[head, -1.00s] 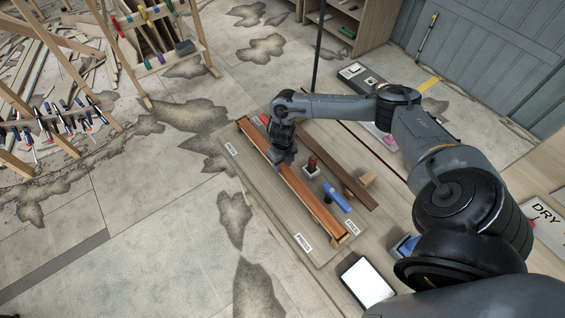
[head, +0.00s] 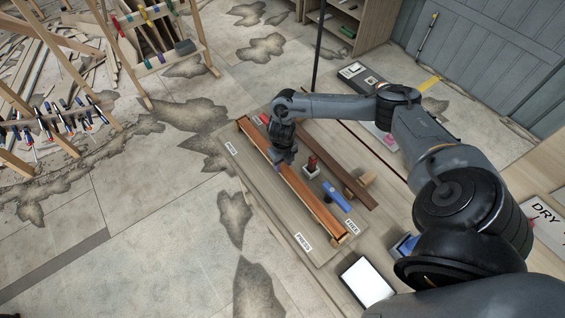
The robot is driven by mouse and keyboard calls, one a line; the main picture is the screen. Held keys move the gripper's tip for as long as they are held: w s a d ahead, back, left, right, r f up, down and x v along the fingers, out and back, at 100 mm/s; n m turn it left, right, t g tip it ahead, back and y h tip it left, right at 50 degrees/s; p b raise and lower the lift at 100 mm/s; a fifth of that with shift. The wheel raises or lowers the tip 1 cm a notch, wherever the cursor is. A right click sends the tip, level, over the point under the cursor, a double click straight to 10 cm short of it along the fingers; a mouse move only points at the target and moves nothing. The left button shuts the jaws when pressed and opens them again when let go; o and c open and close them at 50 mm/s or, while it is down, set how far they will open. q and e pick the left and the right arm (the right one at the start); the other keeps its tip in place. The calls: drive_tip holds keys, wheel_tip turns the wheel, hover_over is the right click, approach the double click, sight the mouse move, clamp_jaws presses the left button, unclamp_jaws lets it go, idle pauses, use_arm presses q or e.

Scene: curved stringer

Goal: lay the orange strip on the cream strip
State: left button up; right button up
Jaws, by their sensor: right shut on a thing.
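The long orange strip (head: 309,205) lies lengthwise on a board on the bench, running from upper left to lower right. My right gripper (head: 279,166) reaches down to it near its middle and is shut on it; the fingertips are small and partly hidden by the wrist. I cannot clearly make out the cream strip; a pale edge shows by the orange strip's lower right end, and I cannot tell whether the two touch. My left gripper is not in view.
A white tablet (head: 367,282) lies near the front.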

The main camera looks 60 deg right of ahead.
drive_tip(key=shift+f, duration=0.3)
drive_tip(key=o, duration=1.8)
drive_tip(key=shift+r, duration=0.1)
wheel_tip(320, 180, up, 5)
drive_tip(key=p, duration=0.4)
drive_tip(key=shift+r+p, duration=1.2)
drive_tip(key=shift+r, duration=0.25)
